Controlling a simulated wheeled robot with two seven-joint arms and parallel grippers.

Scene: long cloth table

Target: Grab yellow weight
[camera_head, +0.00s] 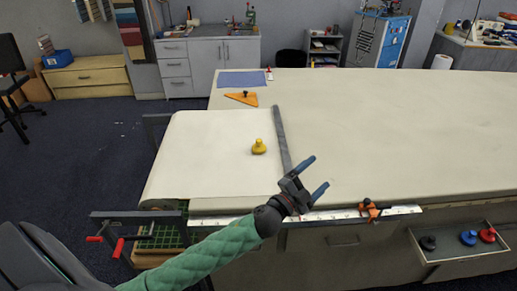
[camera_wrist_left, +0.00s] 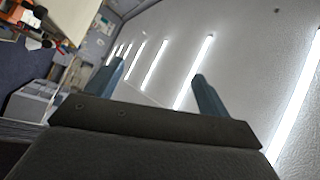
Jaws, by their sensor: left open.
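The yellow weight (camera_head: 259,147) stands upright on the cream cloth near the left end of the long table (camera_head: 400,130). My left gripper (camera_head: 319,178) is open and empty, with its blue-grey fingers spread apart. It is near the table's front edge, to the right of the weight and nearer to me, clear of it. In the left wrist view the two fingers (camera_wrist_left: 158,75) stand apart with nothing between them, and that camera faces ceiling lights, so the weight does not show there. My right gripper is not in view.
A dark grey bar (camera_head: 281,138) lies between the weight and the gripper side. An orange triangle (camera_head: 242,98) and a blue mat (camera_head: 241,79) lie farther back. A white ruler (camera_head: 340,215) runs along the front edge. A tray (camera_head: 461,257) at lower right holds black, blue and red weights.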

